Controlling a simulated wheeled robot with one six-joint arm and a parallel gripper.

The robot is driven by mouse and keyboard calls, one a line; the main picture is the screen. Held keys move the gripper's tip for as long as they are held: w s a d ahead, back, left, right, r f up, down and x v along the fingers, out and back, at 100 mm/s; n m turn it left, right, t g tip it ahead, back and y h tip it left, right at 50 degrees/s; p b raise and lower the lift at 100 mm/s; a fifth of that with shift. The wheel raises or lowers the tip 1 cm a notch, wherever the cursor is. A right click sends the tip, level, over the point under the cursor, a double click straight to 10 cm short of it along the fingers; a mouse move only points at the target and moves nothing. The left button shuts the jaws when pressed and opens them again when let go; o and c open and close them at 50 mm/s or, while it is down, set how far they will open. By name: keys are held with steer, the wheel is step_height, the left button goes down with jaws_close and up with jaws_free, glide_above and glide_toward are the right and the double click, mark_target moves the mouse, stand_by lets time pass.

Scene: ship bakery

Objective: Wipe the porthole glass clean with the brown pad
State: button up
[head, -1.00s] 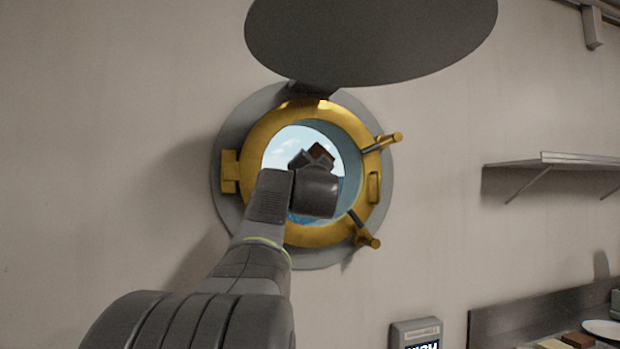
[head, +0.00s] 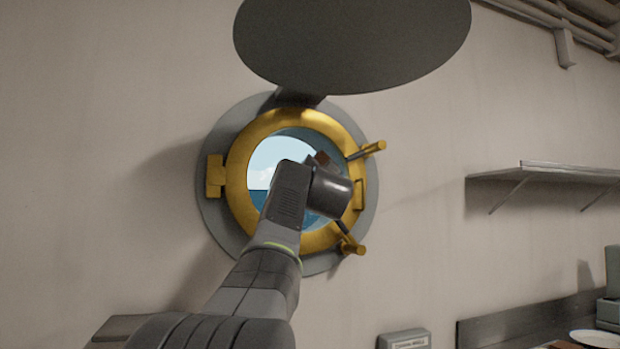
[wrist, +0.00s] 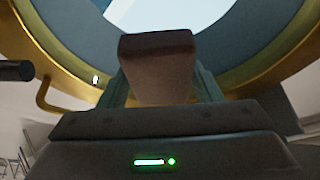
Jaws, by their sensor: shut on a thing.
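The porthole is a round window with a brass ring (head: 238,170) on the wall. Its glass (head: 262,180) shows pale sky and blue sea; my arm hides its lower right part. My gripper (wrist: 158,88) is shut on the brown pad (wrist: 157,60), which stands out between the two fingers in the wrist view. In the head view a bit of the pad (head: 323,159) shows past my wrist, at the upper right of the glass. I cannot tell whether the pad touches the glass.
A dark round cover (head: 350,45) juts out above the porthole. Brass-ended clamps (head: 368,150) stick out on its right side. A wall shelf (head: 545,172) is at the right. A plate (head: 597,338) lies on the counter at the lower right.

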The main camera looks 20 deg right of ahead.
steer(key=shift+w+d, duration=0.1)
steer(key=shift+d, duration=0.95)
steer(key=shift+a, duration=0.1)
steer(key=a+p, duration=0.7)
steer(key=p, duration=0.1)
steer(key=shift+s+a, duration=0.2)
steer(key=shift+a, duration=0.05)
steer(key=p, duration=0.4)
steer(key=shift+a+r, duration=0.2)
steer(key=shift+r, duration=0.05)
steer(key=a+p, duration=0.1)
steer(key=p, duration=0.5)
steer(key=shift+a, duration=0.25)
